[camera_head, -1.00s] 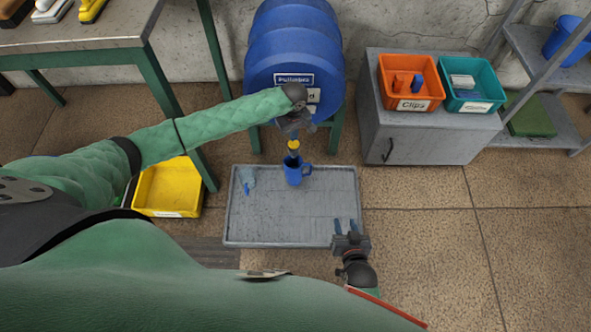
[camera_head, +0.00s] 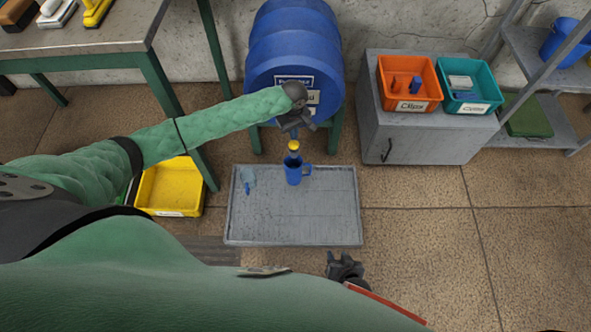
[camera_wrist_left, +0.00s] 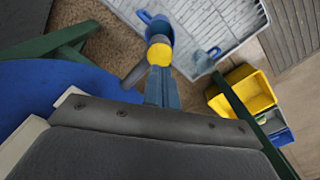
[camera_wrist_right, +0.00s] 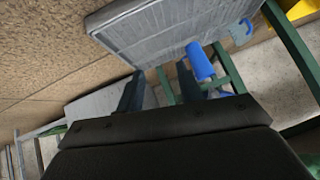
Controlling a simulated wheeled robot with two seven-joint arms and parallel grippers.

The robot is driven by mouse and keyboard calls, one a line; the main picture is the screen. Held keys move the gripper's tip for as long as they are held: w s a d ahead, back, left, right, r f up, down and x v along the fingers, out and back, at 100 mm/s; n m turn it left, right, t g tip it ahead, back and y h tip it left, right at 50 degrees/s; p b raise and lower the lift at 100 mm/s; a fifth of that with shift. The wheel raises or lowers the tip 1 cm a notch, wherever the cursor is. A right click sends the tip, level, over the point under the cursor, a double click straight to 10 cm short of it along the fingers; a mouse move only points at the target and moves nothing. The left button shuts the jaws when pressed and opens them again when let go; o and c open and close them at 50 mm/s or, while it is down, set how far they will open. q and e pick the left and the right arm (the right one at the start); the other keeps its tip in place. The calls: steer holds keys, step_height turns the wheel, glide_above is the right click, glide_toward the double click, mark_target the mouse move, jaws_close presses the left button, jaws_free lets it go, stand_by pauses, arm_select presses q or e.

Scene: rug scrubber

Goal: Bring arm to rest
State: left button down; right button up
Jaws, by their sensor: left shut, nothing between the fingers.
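My left gripper (camera_head: 297,128) is shut and empty just in front of the blue barrel (camera_head: 290,32). Its closed fingers (camera_wrist_left: 157,88) point toward a yellow round part (camera_wrist_left: 160,54); whether they touch it I cannot tell. In the head view, the yellow part (camera_head: 293,146) shows just above the blue mug (camera_head: 294,174), which stands on the grey tray (camera_head: 250,220). My right gripper (camera_head: 345,264) is low beside my body, off the tray's near right corner. The right wrist view shows its fingers apart and empty (camera_wrist_right: 158,88).
A grey cabinet (camera_head: 430,140) holds an orange bin (camera_head: 410,84) and a teal bin (camera_head: 470,86). Floor at the right is clear.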

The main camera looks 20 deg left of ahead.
arm_select(q)
steer(key=shift+r, duration=0.1)
arm_select(e)
steer(key=shift+s+d+f+g, duration=0.1)
steer(key=shift+s+f+g, duration=0.2)
steer(key=shift+s+f, duration=0.3)
